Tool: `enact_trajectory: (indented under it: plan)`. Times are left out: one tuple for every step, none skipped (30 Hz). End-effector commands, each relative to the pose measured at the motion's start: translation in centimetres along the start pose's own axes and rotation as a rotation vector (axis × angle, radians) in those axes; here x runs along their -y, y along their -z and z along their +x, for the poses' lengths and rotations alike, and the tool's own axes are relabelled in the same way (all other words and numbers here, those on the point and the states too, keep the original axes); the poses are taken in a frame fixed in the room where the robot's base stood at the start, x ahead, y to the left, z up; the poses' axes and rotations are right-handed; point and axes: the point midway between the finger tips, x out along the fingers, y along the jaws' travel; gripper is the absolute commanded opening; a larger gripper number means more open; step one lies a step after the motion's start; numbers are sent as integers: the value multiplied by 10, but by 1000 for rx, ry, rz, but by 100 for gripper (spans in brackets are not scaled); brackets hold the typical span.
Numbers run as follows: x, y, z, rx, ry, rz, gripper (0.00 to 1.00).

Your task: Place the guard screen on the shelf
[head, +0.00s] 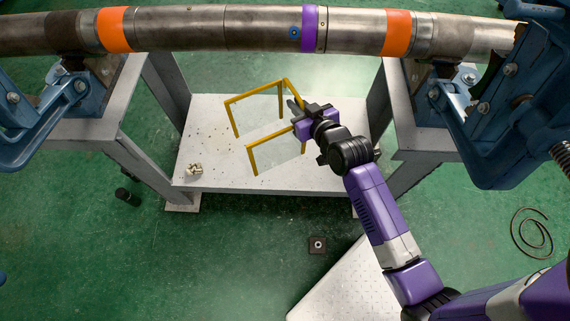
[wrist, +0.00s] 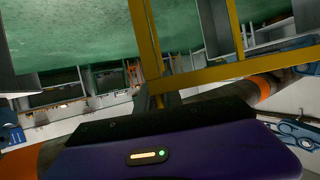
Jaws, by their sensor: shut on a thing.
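The guard screen (head: 250,159) has yellow bars framing clear panels. In the head view it appears over the middle of the pale shelf (head: 215,178), below the pipe. I cannot tell whether its lower edges touch the shelf. My gripper (head: 299,110) is shut on the screen's frame at its right side and hides part of the bars there. In the wrist view, the yellow bars (wrist: 145,45) rise beyond the dark gripper edge, with one bar crossing to the right. The fingertips are not clear in that view.
A long pipe (head: 255,28) with orange and purple bands spans above the shelf, held by blue vises (head: 60,95) on grey stands. A small pale clump (head: 194,170) and scattered bits lie on the shelf.

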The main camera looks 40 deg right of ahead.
Motion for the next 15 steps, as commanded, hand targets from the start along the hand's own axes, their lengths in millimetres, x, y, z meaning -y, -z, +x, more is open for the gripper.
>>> enact_trajectory:
  plan:
    - [-10,-10,9,-9,-17,9,0]
    - [-16,-13,12,-10,-25,12,0]
    - [-23,-17,15,-11,-36,17,0]
    - [-27,-20,17,-10,-43,21,0]
    - [-32,-22,20,-10,-50,25,0]
    - [-38,-26,22,-10,-60,29,0]
    - [-42,-27,24,-10,-66,32,0]
    - [-46,-29,25,-11,-72,35,0]
    - [-51,-31,27,-11,-79,39,0]
    - [-54,-33,28,-10,-84,41,0]
    - [-57,-34,29,-10,-88,44,0]
    - [-61,-35,30,-9,-93,46,0]
    - [-63,-36,30,-10,-97,48,0]
    - [-64,-36,31,-10,-99,49,0]
    - [-66,-37,31,-10,-102,51,0]
